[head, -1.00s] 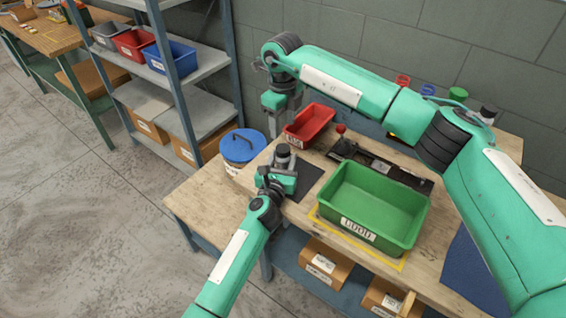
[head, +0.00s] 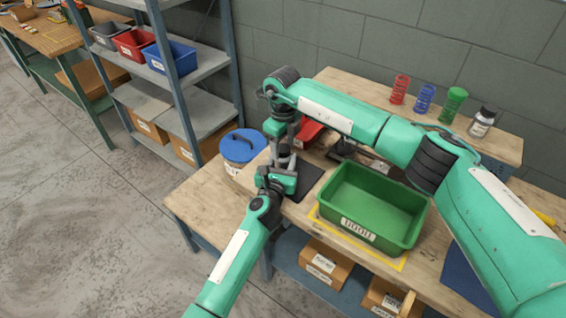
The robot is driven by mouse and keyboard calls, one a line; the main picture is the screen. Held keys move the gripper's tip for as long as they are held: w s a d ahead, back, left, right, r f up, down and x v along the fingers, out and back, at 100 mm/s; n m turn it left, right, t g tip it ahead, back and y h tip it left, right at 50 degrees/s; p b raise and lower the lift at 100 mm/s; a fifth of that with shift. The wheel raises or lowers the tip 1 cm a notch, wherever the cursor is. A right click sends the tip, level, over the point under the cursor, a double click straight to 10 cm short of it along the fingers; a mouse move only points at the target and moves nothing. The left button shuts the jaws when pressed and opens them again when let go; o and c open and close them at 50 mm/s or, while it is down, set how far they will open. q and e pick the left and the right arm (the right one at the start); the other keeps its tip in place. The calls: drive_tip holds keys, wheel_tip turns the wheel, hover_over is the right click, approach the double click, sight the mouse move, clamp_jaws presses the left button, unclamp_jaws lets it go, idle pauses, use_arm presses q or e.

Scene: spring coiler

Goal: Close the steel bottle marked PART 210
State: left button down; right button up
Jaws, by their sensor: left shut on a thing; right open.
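My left gripper (head: 284,174) is shut on a small grey steel bottle (head: 285,161) and holds it upright over the left side of the workbench. Its marking cannot be read in the head view. My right gripper (head: 284,137) is open and points down directly above the bottle's top. Its fingers overlap the bottle's upper end in the picture, so I cannot tell whether they touch it. No separate lid can be made out there. Another bottle with a dark cap and a white label (head: 482,122) stands on the raised back shelf.
A green bin (head: 372,204) fills the bench's middle. A red bin (head: 309,132) is partly hidden behind my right arm. A blue lidded tub (head: 241,147) is left of the bottle. Red, blue and green springs (head: 425,98) stand on the back shelf. A dark mat (head: 308,180) lies beside the bottle.

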drive_tip(key=shift+c, duration=0.2)
drive_tip(key=c, duration=0.9)
drive_tip(key=o, duration=1.1)
wheel_tip(320, 180, up, 12)
use_arm(q)
drive_tip(key=c, duration=0.7)
unclamp_jaws()
